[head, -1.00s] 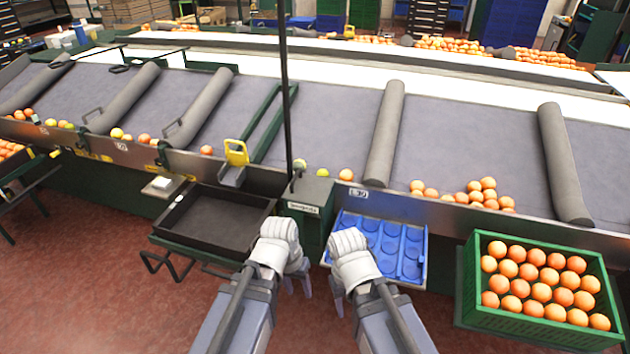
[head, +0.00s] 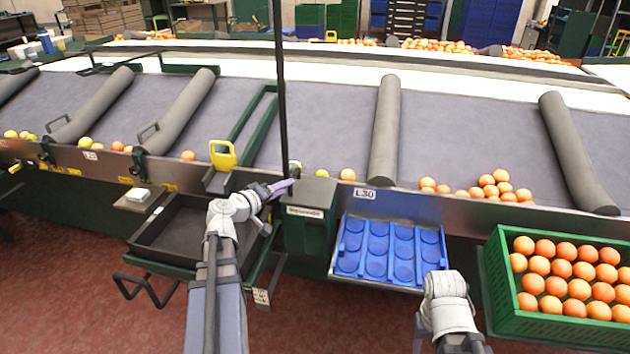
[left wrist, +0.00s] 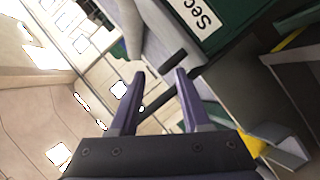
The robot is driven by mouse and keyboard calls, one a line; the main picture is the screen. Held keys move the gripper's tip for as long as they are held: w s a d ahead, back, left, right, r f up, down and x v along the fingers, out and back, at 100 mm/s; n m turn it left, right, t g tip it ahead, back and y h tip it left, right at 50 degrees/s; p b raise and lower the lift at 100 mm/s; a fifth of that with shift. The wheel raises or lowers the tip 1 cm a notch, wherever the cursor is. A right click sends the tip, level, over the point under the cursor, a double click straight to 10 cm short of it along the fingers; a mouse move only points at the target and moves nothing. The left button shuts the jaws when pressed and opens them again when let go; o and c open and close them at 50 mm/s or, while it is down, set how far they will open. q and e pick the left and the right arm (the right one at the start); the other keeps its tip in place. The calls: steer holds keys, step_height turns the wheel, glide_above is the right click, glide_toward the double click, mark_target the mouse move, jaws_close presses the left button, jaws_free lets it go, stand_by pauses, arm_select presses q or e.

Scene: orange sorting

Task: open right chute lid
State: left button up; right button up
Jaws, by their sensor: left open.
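My left gripper (head: 285,188) reaches forward, its purple fingers open beside the thin black pole (head: 280,90) and above the left side of the green labelled box (head: 309,215). In the left wrist view my left gripper (left wrist: 160,80) is open, with a dark rod (left wrist: 160,100) crossing between its fingers. The green box with its white label (left wrist: 195,12) is close beyond. I cannot tell whether the rod is the pole or a handle, nor which part is the right chute lid. My right gripper (head: 419,335) hangs low before the blue tray, its fingers mostly hidden.
A black tray (head: 150,235) lies left of the green box. A blue tray (head: 345,262) with round recesses is right of it. A green crate (head: 530,320) of oranges stands at far right. A yellow-handled part (head: 222,155) sits on the conveyor edge. Loose fruit lies along that edge.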

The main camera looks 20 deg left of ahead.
mark_target(294, 175)
arm_select(q)
steer(key=shift+t, duration=0.3)
steer(key=shift+a+b+x, duration=0.3)
steer(key=shift+x, duration=1.05)
steer(key=shift+a+b+x, duration=0.35)
steer(key=shift+x, duration=0.95)
steer(key=shift+a+b+x, duration=0.3)
steer(key=shift+x, duration=1.05)
steer(key=shift+w+r, duration=0.2)
steer(key=shift+c, duration=0.2)
jaws_close()
